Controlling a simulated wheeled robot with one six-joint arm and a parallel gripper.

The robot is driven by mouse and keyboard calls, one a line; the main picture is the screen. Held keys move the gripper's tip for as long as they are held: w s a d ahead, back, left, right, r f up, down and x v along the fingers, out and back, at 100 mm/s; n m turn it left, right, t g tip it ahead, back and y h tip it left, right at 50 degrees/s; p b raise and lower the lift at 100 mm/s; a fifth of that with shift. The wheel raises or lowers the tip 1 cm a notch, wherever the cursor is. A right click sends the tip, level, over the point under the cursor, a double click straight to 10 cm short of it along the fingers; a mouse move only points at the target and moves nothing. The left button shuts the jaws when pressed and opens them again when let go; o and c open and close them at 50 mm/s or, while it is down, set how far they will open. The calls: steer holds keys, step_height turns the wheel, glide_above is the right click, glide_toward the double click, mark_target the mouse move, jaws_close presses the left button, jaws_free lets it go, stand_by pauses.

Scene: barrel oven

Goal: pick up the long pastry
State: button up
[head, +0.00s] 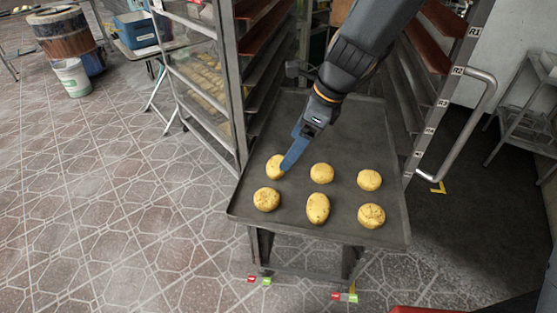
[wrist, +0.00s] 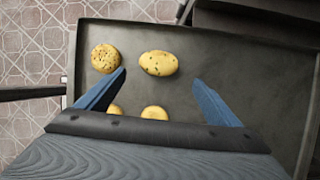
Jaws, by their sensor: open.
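Several golden pastries lie on a dark tray (head: 300,222). In the head view an oval one (head: 318,208) at the front middle looks longest. The back-left pastry (head: 275,166) is partly covered by my finger; it appears to be the oval one in the wrist view (wrist: 158,63). I cannot tell for certain which is the long pastry. My gripper (head: 289,163) reaches down over the tray's back-left part. In the wrist view its blue fingers (wrist: 160,88) are spread and empty, with the oval pastry just ahead of the gap. My gripper hides part of two nearer pastries.
Rack frames and shelves stand on both sides of the tray, with a metal handle (head: 480,105) at right. The tiled floor at left is open.

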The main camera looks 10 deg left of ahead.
mark_target(279, 163)
steer(key=x, duration=0.3)
steer(key=p+x, duration=0.1)
steer(key=x, duration=0.1)
steer(key=shift+s+a+f, duration=0.15)
steer(key=shift+a+f, duration=0.1)
steer(key=shift+a, duration=0.2)
steer(key=shift+a+f, duration=0.2)
steer(key=shift+f, duration=0.4)
steer(key=c, duration=1.1)
steer(key=shift+r, duration=0.1)
